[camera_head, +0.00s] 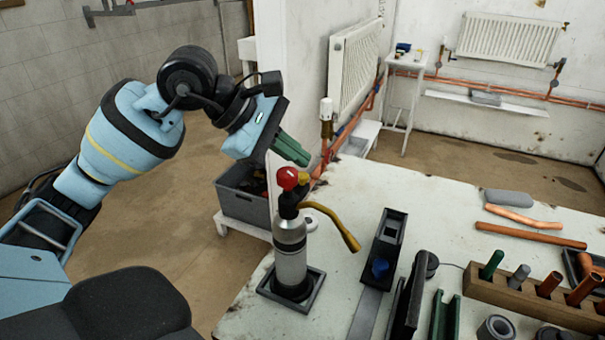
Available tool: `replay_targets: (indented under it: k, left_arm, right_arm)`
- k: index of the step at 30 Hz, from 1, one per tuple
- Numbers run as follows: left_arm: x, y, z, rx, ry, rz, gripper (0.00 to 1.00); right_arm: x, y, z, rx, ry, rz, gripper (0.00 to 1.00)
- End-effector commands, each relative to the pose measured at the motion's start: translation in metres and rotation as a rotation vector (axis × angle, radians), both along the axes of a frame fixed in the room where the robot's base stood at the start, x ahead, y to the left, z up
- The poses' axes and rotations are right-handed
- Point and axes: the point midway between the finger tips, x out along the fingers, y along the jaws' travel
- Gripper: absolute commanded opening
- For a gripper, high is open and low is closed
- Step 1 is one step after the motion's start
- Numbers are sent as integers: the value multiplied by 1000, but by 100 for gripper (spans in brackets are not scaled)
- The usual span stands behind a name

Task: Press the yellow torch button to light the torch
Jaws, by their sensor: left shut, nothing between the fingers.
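The torch (291,245) is a silver canister standing upright in a dark square tray (313,296) on the workbench. A brass nozzle (339,226) curves from its dark head toward the right and down; I see no flame at its tip. The button or knob on top (288,178) looks red; I make out no yellow button. My left gripper (300,157) has green fingers, shut and empty. In the picture they are just above the red top; I cannot tell the exact gap, but they appear apart. My right gripper is not in view.
The pale workbench (440,215) holds a dark box with a blue knob (380,268), copper pipes (530,235) and a wooden rack (500,295) on the right. A grey crate (243,205) stands beyond the bench. Radiators (353,67) hang on the walls.

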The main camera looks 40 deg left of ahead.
Motion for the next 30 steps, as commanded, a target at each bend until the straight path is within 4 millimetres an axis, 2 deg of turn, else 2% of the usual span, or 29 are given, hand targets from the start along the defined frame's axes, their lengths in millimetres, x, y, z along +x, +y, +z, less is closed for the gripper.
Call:
replay_targets:
  k: [30]
  left_arm:
    - [0,0,0,0,1,-1,0]
  right_arm:
    - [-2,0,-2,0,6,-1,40]
